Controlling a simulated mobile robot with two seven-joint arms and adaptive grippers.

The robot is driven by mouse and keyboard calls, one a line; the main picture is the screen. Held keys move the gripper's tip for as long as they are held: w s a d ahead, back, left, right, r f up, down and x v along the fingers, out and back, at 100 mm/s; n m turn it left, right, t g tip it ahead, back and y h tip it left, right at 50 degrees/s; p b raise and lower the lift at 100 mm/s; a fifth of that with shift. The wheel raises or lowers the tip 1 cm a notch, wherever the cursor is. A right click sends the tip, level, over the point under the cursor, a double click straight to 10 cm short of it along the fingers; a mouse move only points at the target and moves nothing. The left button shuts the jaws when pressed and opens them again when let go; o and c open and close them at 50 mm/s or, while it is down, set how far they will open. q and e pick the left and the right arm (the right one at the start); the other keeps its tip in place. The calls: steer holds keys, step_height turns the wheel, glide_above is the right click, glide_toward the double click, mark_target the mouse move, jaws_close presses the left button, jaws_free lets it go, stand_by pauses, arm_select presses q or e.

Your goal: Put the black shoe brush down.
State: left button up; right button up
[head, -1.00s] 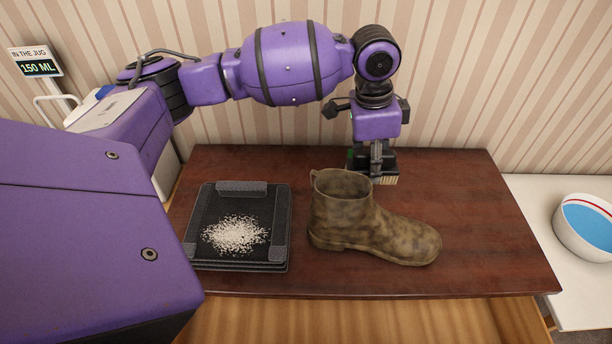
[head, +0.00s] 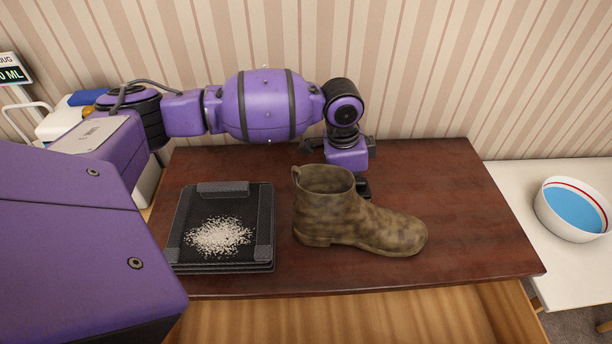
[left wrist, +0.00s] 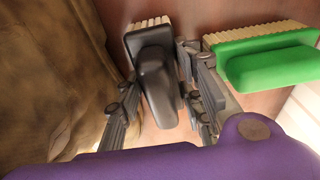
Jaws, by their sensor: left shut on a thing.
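The black shoe brush (left wrist: 156,85), with pale bristles, is between the fingers of my left gripper (left wrist: 160,108) in the left wrist view. The gripper is shut on it. In the head view my left wrist is low over the back of the dark wooden table (head: 440,190), behind the boot (head: 365,228). The boot and my wrist hide most of the gripper and brush there. I cannot tell whether the brush touches the table. My right gripper is not in view.
A green brush (left wrist: 270,66) lies close on the other side of my left gripper from the boot in the left wrist view. A black tray (head: 182,240) with white grains is left of the boot. The table's right part is clear. A bowl (head: 574,210) stands on a white surface at right.

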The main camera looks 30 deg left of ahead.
arm_select(q)
steer(key=o, duration=1.1)
steer(key=shift+o, duration=0.9)
